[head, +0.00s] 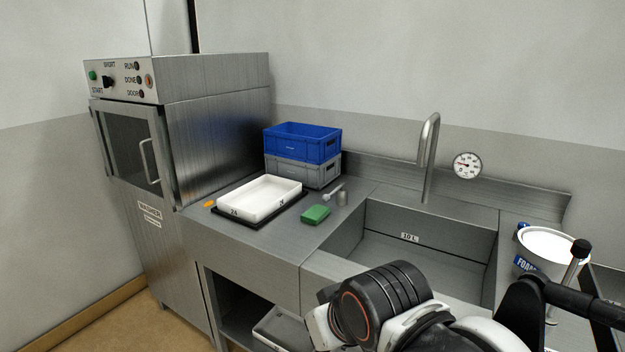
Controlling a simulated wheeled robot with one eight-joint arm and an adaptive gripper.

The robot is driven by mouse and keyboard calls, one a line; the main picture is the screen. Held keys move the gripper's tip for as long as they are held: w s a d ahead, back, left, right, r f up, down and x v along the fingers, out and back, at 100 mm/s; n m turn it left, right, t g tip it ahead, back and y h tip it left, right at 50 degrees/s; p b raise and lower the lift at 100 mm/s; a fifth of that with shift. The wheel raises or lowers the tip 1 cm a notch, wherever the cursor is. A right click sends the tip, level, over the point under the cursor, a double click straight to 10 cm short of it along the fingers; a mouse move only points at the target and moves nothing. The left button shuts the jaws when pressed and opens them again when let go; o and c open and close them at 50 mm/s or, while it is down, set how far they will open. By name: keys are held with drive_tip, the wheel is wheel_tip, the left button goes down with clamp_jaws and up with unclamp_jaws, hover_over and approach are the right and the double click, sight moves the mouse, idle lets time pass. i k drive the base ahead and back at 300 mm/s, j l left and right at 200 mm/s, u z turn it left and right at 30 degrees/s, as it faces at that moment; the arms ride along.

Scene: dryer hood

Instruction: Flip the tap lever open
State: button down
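The tap's steel gooseneck spout (430,155) rises behind the sink (400,255) at the back wall. I cannot make out a lever on the spout. A thin rod with a dark, rounded top (579,249) stands at the far right, partly behind black parts; I cannot tell whether it is the tap lever. My arm crosses the lower right in front of the sink. Black parts at its right, which look like my gripper (565,297), run to the right edge. The fingertips are not clearly shown, and no held thing can be seen.
A white foam bucket (553,244) stands right of the sink. A round gauge (467,165) is on the wall. Left of the sink are a white tray (260,194), green sponge (315,214), blue crate (302,143) on a grey crate (300,172), and a steel dishwasher (215,130).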

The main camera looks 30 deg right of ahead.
sight(326, 197)
drive_tip(key=i+l, duration=0.8)
drive_tip(key=i, duration=0.15)
